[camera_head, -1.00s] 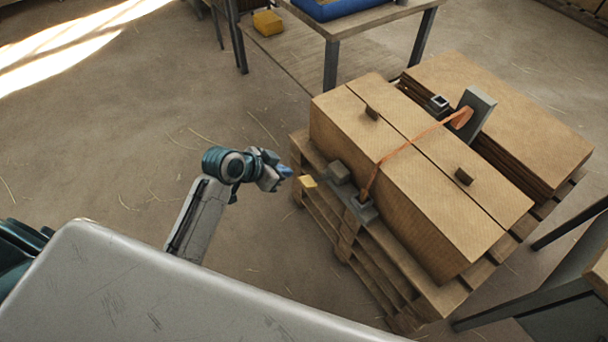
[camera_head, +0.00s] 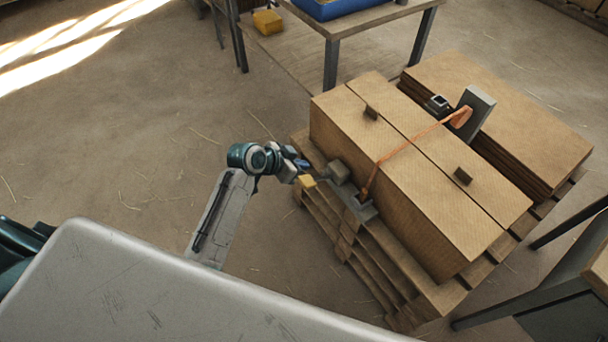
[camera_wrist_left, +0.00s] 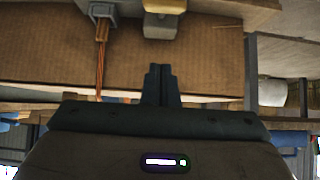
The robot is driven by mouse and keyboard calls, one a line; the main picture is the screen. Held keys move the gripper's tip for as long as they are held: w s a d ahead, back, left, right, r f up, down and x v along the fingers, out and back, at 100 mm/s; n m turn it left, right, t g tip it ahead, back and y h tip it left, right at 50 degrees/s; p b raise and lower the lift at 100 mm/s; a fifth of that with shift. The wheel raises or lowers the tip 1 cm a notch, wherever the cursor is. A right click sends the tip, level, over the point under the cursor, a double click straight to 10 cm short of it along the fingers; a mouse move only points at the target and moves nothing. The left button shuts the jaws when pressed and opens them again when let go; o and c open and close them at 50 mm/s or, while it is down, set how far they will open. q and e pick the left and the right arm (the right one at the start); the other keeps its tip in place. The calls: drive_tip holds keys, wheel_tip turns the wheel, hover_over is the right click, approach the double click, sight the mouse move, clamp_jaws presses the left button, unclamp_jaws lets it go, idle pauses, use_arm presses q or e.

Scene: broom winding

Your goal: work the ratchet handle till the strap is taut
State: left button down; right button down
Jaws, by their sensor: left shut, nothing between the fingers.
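The orange strap (camera_head: 405,149) runs over the cardboard cartons (camera_head: 425,205) from a grey post (camera_head: 474,112) down to the grey ratchet base (camera_head: 361,207) on the pallet's near side. It also shows in the left wrist view (camera_wrist_left: 99,68). The ratchet has a grey block (camera_head: 338,172) and a handle with a yellow end (camera_head: 307,182) pointing left. My left gripper (camera_head: 302,164) is shut and empty, close beside the yellow end; I cannot tell whether they touch. In the left wrist view its fingers (camera_wrist_left: 161,84) are together. My right gripper is not in view.
The cartons stand on a wooden pallet (camera_head: 345,232). Flat stacked cardboard (camera_head: 500,105) lies behind them. A table (camera_head: 365,22) with a blue bin (camera_head: 340,8) stands at the back. The floor left of the pallet is clear apart from straw.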

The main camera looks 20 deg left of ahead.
sight(304, 181)
use_arm(q)
drive_tip(key=x, duration=0.4)
drive_tip(key=shift+s+a+f, duration=0.15)
drive_tip(key=shift+s+f, duration=0.05)
drive_tip(key=shift+f, duration=0.35)
drive_tip(key=shift+s+a+f, duration=0.15)
drive_tip(key=shift+f, duration=0.45)
drive_tip(key=shift+s+a+f, duration=0.25)
drive_tip(key=shift+s+f, duration=0.05)
drive_tip(key=shift+f, duration=0.4)
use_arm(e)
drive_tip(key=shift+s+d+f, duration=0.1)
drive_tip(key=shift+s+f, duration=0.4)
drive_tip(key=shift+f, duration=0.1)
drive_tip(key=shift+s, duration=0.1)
